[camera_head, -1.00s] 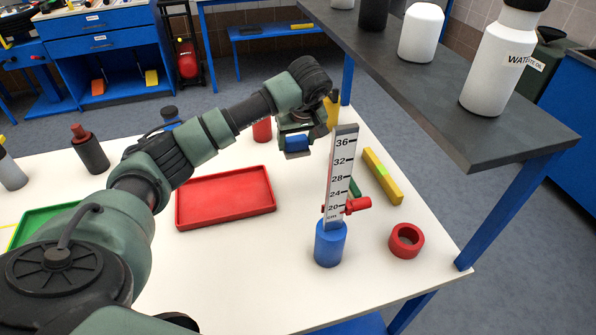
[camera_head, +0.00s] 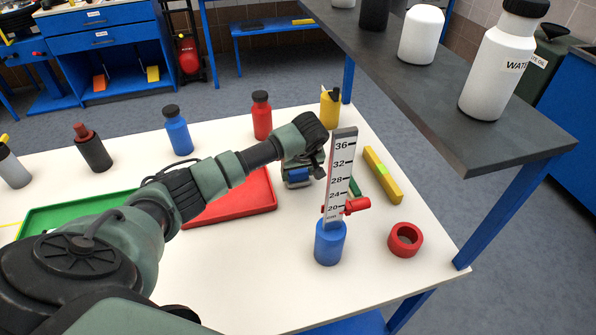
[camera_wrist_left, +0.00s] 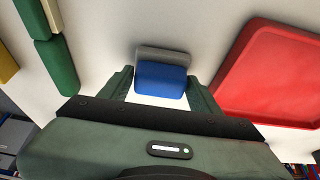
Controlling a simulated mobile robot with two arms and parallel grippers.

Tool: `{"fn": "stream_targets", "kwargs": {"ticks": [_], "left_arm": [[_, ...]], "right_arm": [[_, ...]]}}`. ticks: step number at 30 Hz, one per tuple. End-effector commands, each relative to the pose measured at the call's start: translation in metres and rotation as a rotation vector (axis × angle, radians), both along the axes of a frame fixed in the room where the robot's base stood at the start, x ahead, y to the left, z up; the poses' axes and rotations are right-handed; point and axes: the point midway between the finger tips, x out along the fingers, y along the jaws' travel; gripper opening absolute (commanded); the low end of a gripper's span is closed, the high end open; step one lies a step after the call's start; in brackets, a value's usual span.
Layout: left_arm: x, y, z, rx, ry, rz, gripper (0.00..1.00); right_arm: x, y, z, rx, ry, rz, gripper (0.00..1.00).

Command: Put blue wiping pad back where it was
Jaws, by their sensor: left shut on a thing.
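The blue wiping pad (camera_head: 298,174) has a grey layer along one side. My left gripper (camera_head: 300,181) is shut on it, to the right of the red tray and left of the upright scale in the head view. In the left wrist view the pad (camera_wrist_left: 160,80) sits between the two green fingers (camera_wrist_left: 161,92), over the white table. The pad is low near the tabletop; I cannot tell whether it touches. The gripper's wrist hides part of it in the head view. My right gripper is not in view.
The scale on its blue base (camera_head: 330,243) stands just right of the gripper. Red tray (camera_head: 245,208) is left. Several bottles line the back. A grey shelf (camera_head: 440,95) overhangs right.

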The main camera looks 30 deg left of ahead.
Motion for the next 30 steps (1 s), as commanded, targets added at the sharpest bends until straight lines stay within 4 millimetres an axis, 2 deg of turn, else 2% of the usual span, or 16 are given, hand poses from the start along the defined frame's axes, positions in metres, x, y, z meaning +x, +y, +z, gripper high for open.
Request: {"fn": "stream_targets", "kwargs": {"ticks": [5,6,8,17,21,26,30], "left_arm": [[0.0,0.0,-0.005,0.001,-0.001,0.0,0.3],[0.0,0.0,-0.003,0.001,-0.001,0.0,0.71],[0.0,0.0,-0.003,0.0,0.0,0.0,0.85],[0.0,0.0,-0.002,0.0,0.0,0.0,0.85],[0.0,-0.002,0.007,0.0,-0.003,-0.002,0.85],[-0.007,-0.01,0.033,0.002,-0.005,-0.003,0.85],[-0.015,-0.019,0.063,0.002,-0.006,-0.002,0.85]], "right_arm": [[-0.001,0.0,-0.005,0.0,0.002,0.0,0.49],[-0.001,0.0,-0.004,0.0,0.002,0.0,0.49],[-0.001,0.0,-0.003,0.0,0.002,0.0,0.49],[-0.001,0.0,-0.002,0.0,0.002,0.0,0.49],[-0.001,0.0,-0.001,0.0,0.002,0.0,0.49],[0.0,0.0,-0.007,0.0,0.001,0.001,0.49],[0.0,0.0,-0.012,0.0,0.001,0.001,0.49]]}}
